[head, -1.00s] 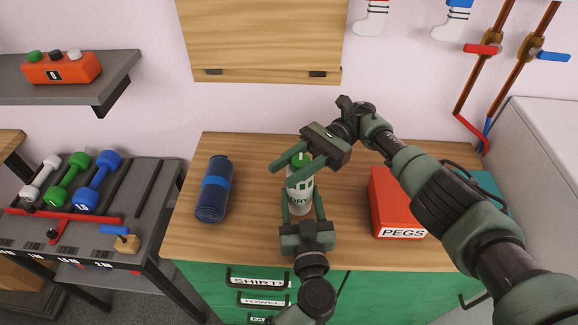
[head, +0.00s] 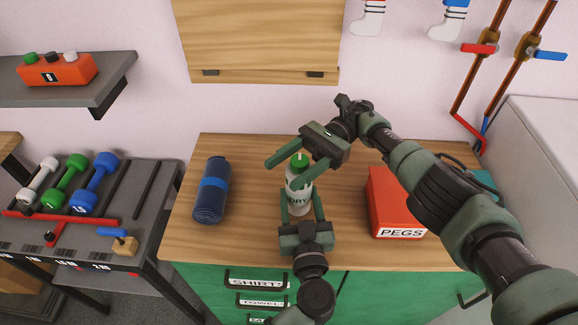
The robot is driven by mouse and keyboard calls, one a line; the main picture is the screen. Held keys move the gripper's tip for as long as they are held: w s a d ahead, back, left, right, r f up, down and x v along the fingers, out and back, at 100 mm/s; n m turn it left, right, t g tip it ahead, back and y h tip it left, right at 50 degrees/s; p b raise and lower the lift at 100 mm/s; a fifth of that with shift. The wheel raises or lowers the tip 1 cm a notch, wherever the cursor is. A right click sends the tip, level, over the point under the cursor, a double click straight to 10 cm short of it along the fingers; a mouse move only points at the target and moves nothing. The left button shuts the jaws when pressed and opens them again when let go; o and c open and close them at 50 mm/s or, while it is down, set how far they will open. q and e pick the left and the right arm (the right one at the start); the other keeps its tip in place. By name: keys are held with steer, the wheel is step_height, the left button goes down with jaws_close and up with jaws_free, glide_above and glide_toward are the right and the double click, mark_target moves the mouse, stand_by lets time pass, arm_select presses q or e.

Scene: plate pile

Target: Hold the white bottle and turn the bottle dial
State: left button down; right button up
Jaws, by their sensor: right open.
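The white bottle (head: 299,199) with dark lettering stands upright on the wooden counter, with a green dial (head: 299,162) on top. My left gripper (head: 301,207) comes from the front, its fingers on either side of the bottle's lower body, and looks shut on it. The fingers hide part of the bottle's sides. My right gripper (head: 280,173) reaches in from the upper right. Its open fingers lie on either side of the green dial, with gaps showing between them and the dial.
A blue rolled mat (head: 212,190) lies left of the bottle on the wooden counter (head: 250,245). A red PEGS box (head: 393,205) stands to the right, under my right arm. A wooden cabinet (head: 260,40) hangs on the wall behind. A dumbbell rack (head: 140,215) stands at left.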

steer(key=shift+r, duration=0.1)
step_height(320, 180, up, 10)
stand_by(0.4)
arm_select(q)
steer(key=shift+c, duration=2.3)
jaws_free()
